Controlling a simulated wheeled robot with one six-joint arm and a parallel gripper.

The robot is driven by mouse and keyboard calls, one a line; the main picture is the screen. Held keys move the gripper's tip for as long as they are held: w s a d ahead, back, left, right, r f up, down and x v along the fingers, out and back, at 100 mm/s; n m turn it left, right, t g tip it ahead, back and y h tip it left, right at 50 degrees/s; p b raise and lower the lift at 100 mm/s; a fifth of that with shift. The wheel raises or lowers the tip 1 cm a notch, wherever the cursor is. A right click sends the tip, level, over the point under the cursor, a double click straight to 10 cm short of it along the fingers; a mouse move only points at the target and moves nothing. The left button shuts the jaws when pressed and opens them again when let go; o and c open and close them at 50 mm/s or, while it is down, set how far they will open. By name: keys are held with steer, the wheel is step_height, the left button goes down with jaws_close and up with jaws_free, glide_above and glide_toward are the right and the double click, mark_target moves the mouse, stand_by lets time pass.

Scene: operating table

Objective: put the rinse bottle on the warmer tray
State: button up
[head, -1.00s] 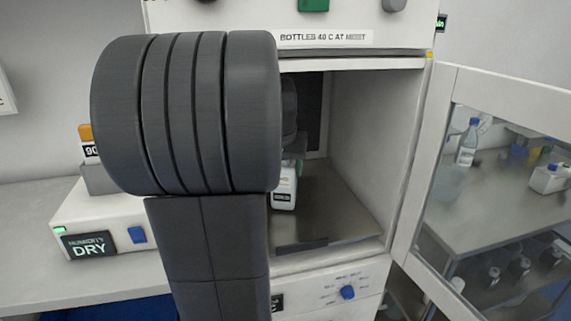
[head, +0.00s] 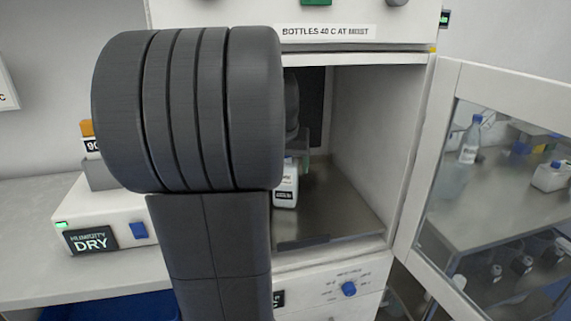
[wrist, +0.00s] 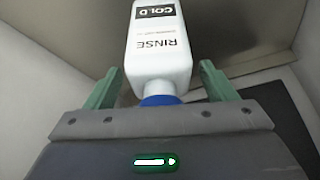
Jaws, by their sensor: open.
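The rinse bottle (head: 286,190) is white with a blue cap. It stands upright on the steel warmer tray (head: 335,205) inside the open cabinet, near its left side as seen past my arm. In the wrist view the bottle (wrist: 160,55) appears upside down, with "RINSE" and "COLD" on its labels. My gripper (wrist: 161,85) is open, one green finger on each side of the bottle's cap end, with gaps between fingers and bottle. In the head view my arm hides most of the gripper; part of a finger shows above the bottle.
The cabinet's glass door (head: 500,190) stands open to the right. The cabinet's right wall (head: 375,140) is close by, with bare tray right of the bottle. A humidity box (head: 100,225) sits on the counter at left. A control panel with a blue knob (head: 348,289) is below the tray.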

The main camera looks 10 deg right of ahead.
steer(key=s+a+r, duration=0.1)
steer(key=s+a, duration=0.3)
steer(key=s, duration=0.7)
steer(key=shift+s+a, duration=0.15)
steer(key=shift+s, duration=0.15)
steer(key=shift+a, duration=0.1)
